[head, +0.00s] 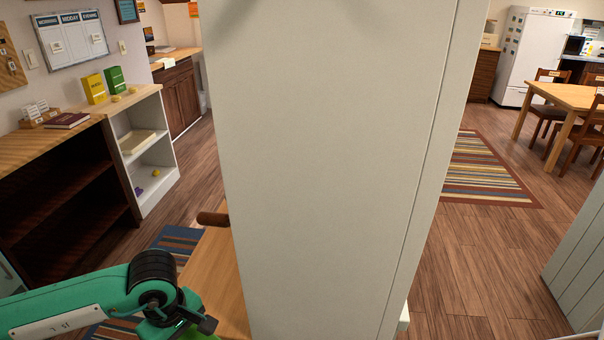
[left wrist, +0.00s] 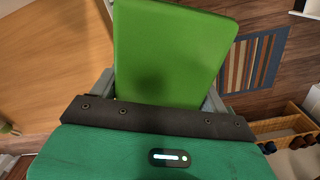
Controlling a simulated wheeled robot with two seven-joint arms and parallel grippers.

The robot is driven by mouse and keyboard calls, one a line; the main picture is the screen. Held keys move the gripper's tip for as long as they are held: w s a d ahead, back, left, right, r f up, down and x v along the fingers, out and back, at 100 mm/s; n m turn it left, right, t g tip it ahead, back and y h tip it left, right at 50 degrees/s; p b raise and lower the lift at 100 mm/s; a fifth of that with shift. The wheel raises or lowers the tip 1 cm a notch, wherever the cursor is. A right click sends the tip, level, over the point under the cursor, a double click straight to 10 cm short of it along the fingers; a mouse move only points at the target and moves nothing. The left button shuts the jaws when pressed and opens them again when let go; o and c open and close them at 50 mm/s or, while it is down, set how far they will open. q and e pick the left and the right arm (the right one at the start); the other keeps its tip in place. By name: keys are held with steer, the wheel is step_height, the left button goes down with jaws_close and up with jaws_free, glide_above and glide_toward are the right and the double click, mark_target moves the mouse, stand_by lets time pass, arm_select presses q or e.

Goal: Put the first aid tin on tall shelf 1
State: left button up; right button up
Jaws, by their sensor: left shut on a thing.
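My left gripper (head: 192,325) is low at the left of the head view. It is shut on a green, flat, rounded box (left wrist: 170,50), which fills the top middle of the left wrist view between the two fingers. I take this box to be the first aid tin, though the face I see bears no marking. In the head view only a sliver of it shows at the bottom edge. A tall pale upright panel (head: 335,150) stands right in front of me; I cannot tell whether it is tall shelf 1. My right gripper is out of view.
A wooden surface (head: 217,285) lies beside the panel, near my left gripper. A dark shelf unit (head: 70,190) and a low white shelf (head: 160,188) stand at left. A striped rug (head: 485,170), table (head: 570,95) and open floor are at right.

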mark_target(195, 326)
arm_select(q)
steer(key=m, duration=0.2)
steer(key=w+m, duration=0.1)
steer(key=m, duration=0.1)
steer(key=d+m, duration=0.1)
steer(key=m, duration=0.1)
steer(key=shift+w+r, duration=0.2)
steer(key=shift+w, duration=0.2)
steer(key=m, duration=0.1)
steer(key=w+m, duration=0.1)
steer(key=m, duration=0.3)
steer(key=shift+w+d+r, duration=0.15)
steer(key=shift+d, duration=0.25)
